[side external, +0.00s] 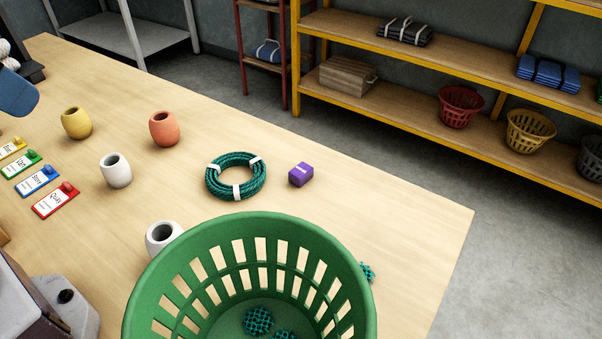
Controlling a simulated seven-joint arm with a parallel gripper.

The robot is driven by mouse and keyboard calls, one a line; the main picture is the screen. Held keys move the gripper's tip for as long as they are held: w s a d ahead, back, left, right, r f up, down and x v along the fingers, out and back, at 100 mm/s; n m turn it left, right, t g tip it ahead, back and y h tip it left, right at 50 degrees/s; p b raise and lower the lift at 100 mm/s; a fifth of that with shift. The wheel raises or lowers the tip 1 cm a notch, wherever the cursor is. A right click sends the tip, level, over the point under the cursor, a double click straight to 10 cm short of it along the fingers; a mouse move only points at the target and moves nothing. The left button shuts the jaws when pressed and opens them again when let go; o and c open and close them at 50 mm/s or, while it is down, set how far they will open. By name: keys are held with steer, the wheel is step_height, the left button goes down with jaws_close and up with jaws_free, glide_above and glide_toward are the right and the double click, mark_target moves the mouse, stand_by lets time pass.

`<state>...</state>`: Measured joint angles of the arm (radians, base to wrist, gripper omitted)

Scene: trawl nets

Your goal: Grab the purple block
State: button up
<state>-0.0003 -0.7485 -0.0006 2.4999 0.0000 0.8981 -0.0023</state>
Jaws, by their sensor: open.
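The purple block (301,174) lies on the wooden table, right of a coil of teal rope (209,181) and apart from it. It has a pale strip across its top, and nothing covers it. My gripper is not in the side external view, so its place relative to the block cannot be told.
A large green slotted basket (248,230) stands in front, with teal net balls (258,321) inside. Yellow (76,123), orange (164,129) and white (116,171) pots stand to the left, near coloured tags (55,200). The table right of the block is clear to its edge.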

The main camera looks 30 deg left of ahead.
steer(key=w+d+f+n, duration=0.2)
steer(key=w+f+n, duration=0.3)
steer(key=w, duration=0.6)
steer(key=n+t+h, duration=0.4)
steer(key=n+t, duration=0.3)
steer(key=n, duration=1.7)
glide_toward(301, 169)
steer(key=s+r, duration=0.1)
steer(key=s+d+r, duration=0.1)
steer(key=s, duration=0.1)
steer(key=s+d, duration=0.1)
steer(key=s, duration=0.1)
steer(key=shift+r, duration=0.4)
steer(key=n, duration=0.1)
steer(key=f+n+y, duration=0.1)
steer(key=n, duration=0.1)
steer(key=a+n+y, duration=0.1)
steer(key=n, duration=0.1)
steer(key=shift+w+f+t, duration=0.1)
steer(key=shift+f+t, duration=0.15)
steer(key=shift+t, duration=0.15)
steer(key=shift+w+f+n+y, duration=0.1)
steer(key=shift+w+n+y, duration=0.1)
steer(key=shift+n+y, duration=0.15)
steer(key=x, duration=1.2)
steer(key=shift+w+d, duration=0.25)
steer(key=c, duration=1)
